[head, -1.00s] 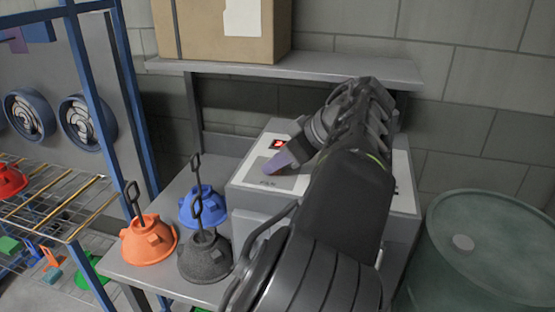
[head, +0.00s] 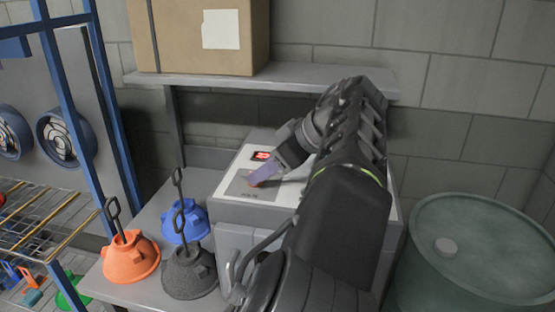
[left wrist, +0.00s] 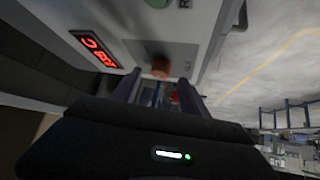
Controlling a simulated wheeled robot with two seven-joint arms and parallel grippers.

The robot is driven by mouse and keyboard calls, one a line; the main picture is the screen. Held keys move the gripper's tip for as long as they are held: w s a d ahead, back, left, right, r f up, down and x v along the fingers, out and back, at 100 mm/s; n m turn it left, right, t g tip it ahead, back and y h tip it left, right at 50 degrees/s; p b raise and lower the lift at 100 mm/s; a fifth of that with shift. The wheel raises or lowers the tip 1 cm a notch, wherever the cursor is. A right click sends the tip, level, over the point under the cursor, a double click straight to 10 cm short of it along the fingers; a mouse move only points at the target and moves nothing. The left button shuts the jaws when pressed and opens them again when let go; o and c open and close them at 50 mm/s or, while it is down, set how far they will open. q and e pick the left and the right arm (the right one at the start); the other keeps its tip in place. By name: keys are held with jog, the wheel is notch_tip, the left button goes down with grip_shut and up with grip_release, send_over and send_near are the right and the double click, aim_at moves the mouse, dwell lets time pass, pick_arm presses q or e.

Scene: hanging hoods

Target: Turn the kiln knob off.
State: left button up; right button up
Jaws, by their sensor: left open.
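The kiln (head: 232,214) is a grey box with a pale top panel, standing at the right of the bench. Its lit red display (head: 261,156) shows in the head view and also in the left wrist view (left wrist: 97,48). The orange-brown knob (left wrist: 160,66) sits on a grey plate of the panel, just beyond my left fingertips in the left wrist view. My left gripper (head: 264,176) is open over that plate, its fingertips close to the knob. In the head view the gripper largely hides the knob. I cannot tell whether they touch. My right gripper is not in view.
Orange (head: 130,260), blue (head: 188,222) and black (head: 189,274) hoods with upright handles stand on the bench left of the kiln. A cardboard box (head: 170,40) sits on the shelf (head: 300,77) above. A green drum (head: 480,240) stands at the right.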

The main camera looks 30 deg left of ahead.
pick_arm(q)
jog(key=shift+d+r+p, duration=0.35)
jog(key=shift+r, duration=0.2)
jog(key=shift+d+r+p, duration=0.3)
jog(key=shift+r+p, duration=0.05)
jog(key=shift+r, duration=0.2)
jog(key=shift+s+d+r+p, duration=0.15)
jog(key=shift+d+r+p, duration=0.25)
jog(key=shift+d+p, duration=0.2)
jog(key=shift+d+r, duration=0.2)
jog(key=shift+d, duration=0.25)
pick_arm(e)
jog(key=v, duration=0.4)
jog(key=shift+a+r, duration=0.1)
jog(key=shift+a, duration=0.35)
